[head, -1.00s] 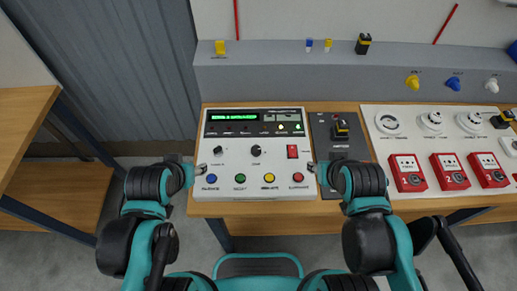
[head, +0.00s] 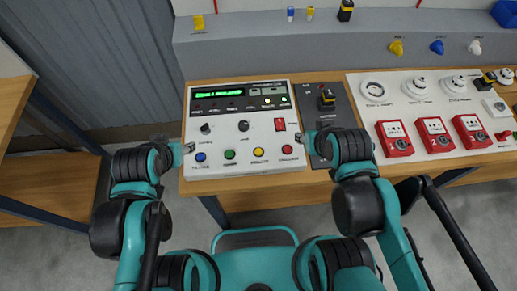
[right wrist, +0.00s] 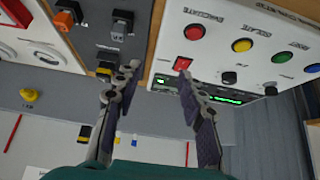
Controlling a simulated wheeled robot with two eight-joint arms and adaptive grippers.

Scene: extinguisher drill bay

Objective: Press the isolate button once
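The isolate button is the yellow round button (head: 260,152) on the front edge of a white control panel (head: 218,128). It also shows in the right wrist view (right wrist: 242,45), under its printed label. A red evacuate button (head: 287,149) sits to its right, with green (head: 229,155) and blue (head: 200,157) buttons to its left. My right gripper (head: 308,138) is by the panel's right edge. In the right wrist view its fingers (right wrist: 158,73) are apart with nothing between them. My left gripper (head: 188,147) is by the panel's left edge; its finger opening is too small to tell.
A red rocker switch (head: 280,125) and two black knobs (head: 244,126) sit above the buttons. A dark plate (head: 327,104) with a yellow-black device lies right of the panel. Several red call points (head: 394,139) stand further right. The wooden table (head: 215,184) has a clear front strip.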

